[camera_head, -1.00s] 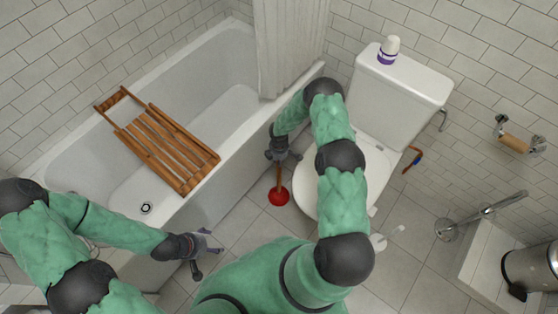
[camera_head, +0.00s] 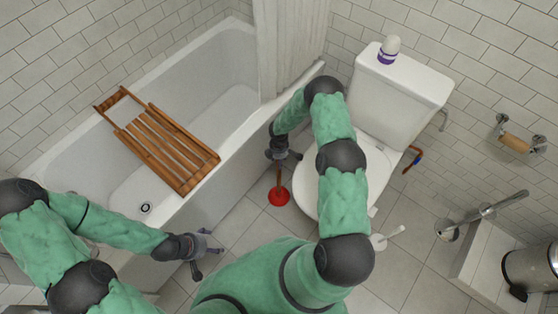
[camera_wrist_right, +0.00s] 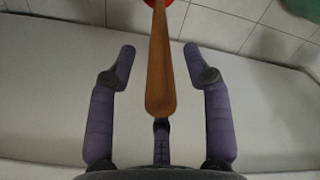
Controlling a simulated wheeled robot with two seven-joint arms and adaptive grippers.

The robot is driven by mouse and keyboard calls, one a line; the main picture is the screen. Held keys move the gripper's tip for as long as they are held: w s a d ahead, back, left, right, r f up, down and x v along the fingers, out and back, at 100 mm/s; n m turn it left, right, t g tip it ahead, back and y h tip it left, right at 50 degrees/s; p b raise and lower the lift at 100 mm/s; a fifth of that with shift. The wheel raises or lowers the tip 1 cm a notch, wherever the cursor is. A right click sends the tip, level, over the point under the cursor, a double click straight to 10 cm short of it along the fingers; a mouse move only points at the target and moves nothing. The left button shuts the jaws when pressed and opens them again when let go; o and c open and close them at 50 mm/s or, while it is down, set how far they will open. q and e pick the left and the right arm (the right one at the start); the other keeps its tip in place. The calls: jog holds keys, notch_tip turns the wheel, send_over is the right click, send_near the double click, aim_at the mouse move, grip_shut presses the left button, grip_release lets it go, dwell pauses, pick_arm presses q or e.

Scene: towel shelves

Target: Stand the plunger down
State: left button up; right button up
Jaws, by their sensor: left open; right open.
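The plunger has a red rubber cup (camera_head: 279,197) that stands on the floor tiles between the bathtub and the toilet. Its wooden handle (camera_wrist_right: 160,60) rises from the cup and looks upright. My right gripper (camera_head: 283,157) is at the top of the handle. In the right wrist view its fingers (camera_wrist_right: 160,65) are spread wide on both sides of the handle, with gaps to it, so it is open around the handle. The red cup shows only as a sliver at the top there. My left gripper (camera_head: 205,252) is open and empty beside the tub, above the floor.
The white bathtub (camera_head: 240,155) with a wooden rack (camera_head: 165,145) across it is at the left. The white toilet (camera_head: 400,95) is close on the right, with a purple-white bottle (camera_head: 388,49) on its tank. A toilet brush (camera_head: 388,238) lies right of my right arm.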

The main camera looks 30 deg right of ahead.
notch_tip(320, 180, up, 11)
jog(key=shift+w+r, duration=0.1)
dwell(0.3)
jog(key=s+a+m+y+p, duration=0.1)
jog(key=s+a+m+y, duration=0.1)
jog(key=s+a+m, duration=0.45)
jog(key=s+a+m+y+p, duration=0.15)
jog(key=s+a, duration=0.25)
jog(key=a, duration=0.5)
jog(key=s+a+r+m, duration=0.1)
jog(key=s+a+m, duration=0.1)
jog(key=s+m, duration=0.2)
jog(key=s+a+r+m, duration=0.1)
jog(key=s+a+m, duration=0.2)
jog(key=s, duration=0.5)
jog(key=shift+s+r+m+t, duration=0.15)
jog(key=shift+r+m+t, duration=0.15)
jog(key=shift+r+m, duration=0.1)
jog(key=shift+f+y, duration=0.1)
jog(key=shift+y, duration=0.15)
